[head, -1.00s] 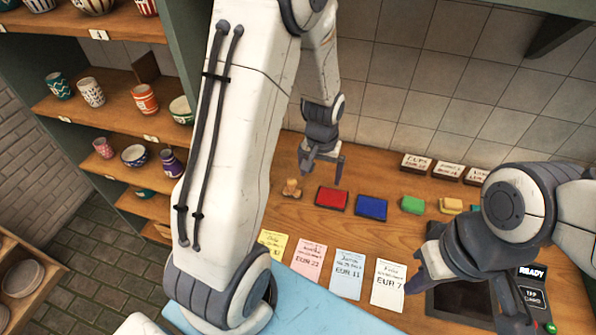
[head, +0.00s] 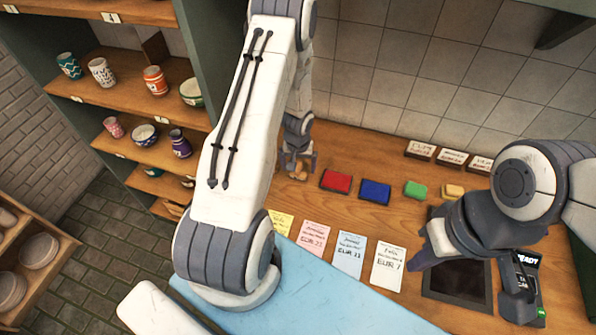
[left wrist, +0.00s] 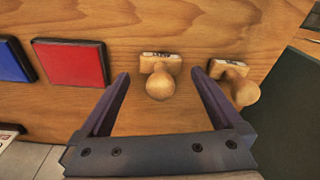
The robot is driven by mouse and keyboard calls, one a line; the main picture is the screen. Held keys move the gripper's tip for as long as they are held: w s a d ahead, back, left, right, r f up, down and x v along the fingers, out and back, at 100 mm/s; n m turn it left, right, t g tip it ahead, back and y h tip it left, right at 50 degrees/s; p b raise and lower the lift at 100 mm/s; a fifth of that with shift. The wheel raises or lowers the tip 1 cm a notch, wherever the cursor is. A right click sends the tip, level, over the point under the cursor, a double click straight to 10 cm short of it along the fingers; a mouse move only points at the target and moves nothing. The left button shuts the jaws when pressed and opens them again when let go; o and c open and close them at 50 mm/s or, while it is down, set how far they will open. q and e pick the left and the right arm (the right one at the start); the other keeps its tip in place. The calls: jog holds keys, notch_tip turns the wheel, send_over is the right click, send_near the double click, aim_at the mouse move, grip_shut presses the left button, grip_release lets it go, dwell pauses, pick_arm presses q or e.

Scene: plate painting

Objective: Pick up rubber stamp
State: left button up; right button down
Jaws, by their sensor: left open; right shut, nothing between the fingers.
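Two wooden rubber stamps with round knobs stand on the wooden counter. In the left wrist view one stamp (left wrist: 160,82) lies between the fingers of my left gripper (left wrist: 160,75), which is open. The other stamp (left wrist: 244,90) is just outside the right-hand finger. In the head view my left gripper (head: 298,162) is over the stamps (head: 300,174), which it partly hides. Whether the fingers touch a stamp cannot be told. My right gripper (head: 418,258) is shut and empty, near the price cards.
A red pad (head: 336,181) and a blue pad (head: 375,192) lie right of the stamps, then a green block (head: 415,190) and a yellow block (head: 452,191). Price cards (head: 349,253) lie in front. A dark tablet (head: 458,283) is near my right arm. Shelves with pottery (head: 130,80) stand left.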

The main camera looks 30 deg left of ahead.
pick_arm(q)
notch_tip(320, 180, down, 2)
jog(key=shift+w, duration=0.1)
jog(key=shift+c, duration=0.3)
jog(key=c, duration=1.3)
jog(key=shift+o, duration=0.2)
jog(key=shift+r, duration=0.1)
jog(key=shift+r, duration=0.1)
